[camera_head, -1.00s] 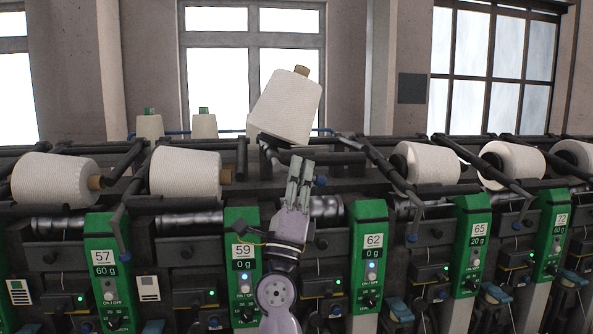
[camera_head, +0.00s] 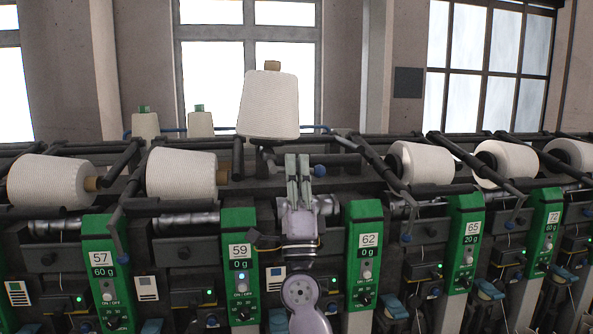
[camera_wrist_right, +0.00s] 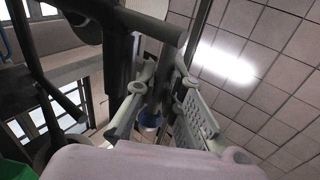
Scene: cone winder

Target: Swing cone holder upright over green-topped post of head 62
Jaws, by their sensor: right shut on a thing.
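The cone holder carries a large white cone (camera_head: 269,104), which stands nearly upright above the machine, tilted slightly. Its brown tube end (camera_head: 272,66) points up. My right gripper (camera_head: 298,165) is below and slightly right of the cone, with its fingers on the dark holder bar. In the right wrist view, the gripper (camera_wrist_right: 165,105) is shut around the holder's dark handle, and a blue knob (camera_wrist_right: 149,121) shows between the fingers. The green head 62 panel (camera_head: 366,250) is right of my wrist. No green-topped post shows at head 62. My left gripper is out of view.
White cones lie on neighbouring holders, one at left (camera_head: 182,174) and one at right (camera_head: 422,163). Dark holder arms flank the gripper. The space above the cone is clear.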

